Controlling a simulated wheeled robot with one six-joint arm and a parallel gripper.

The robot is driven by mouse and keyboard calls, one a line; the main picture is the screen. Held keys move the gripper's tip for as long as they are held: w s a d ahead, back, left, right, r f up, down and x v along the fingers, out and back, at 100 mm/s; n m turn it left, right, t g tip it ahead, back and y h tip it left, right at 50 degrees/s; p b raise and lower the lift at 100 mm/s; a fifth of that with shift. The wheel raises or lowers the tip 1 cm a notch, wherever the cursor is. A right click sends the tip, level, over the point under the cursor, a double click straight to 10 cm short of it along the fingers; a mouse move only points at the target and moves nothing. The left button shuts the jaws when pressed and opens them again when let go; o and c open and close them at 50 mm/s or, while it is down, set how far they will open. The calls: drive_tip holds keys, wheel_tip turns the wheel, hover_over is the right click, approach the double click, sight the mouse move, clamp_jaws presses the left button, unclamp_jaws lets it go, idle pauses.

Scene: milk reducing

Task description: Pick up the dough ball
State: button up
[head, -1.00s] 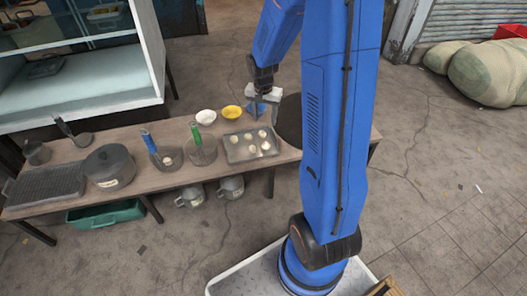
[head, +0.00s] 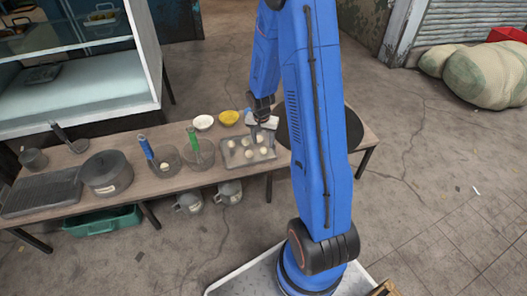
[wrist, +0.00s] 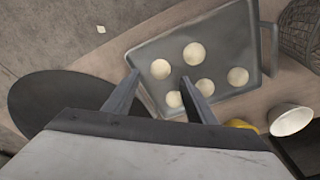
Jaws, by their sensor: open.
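Several pale round dough balls (wrist: 194,54) lie in a grey metal tray (wrist: 225,36) in the wrist view. One dough ball (wrist: 160,69) shows between the fingertips in that picture, and another (wrist: 174,99) shows between the fingers lower down. In the head view the tray (head: 228,161) is on the wooden table, with dough balls (head: 249,154) in it. My gripper (head: 262,130) is over the tray's far right part. In the wrist view my gripper (wrist: 160,77) is open with nothing held. I cannot tell its exact height above the balls.
A black round pan (head: 284,128) is beside the tray. A yellow bowl (head: 229,117) and a white bowl (head: 203,122) stand behind it. Containers with a green handle (head: 193,140) and a blue handle (head: 147,148) stand left of it. A black pot (head: 107,172) is farther left.

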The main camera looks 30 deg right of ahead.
sight(263, 148)
drive_tip(key=shift+w+d+f, duration=0.1)
drive_tip(key=shift+d+f, duration=0.05)
drive_tip(key=shift+f, duration=2.5)
drive_tip(key=shift+c, duration=0.2)
drive_tip(key=c, duration=0.8)
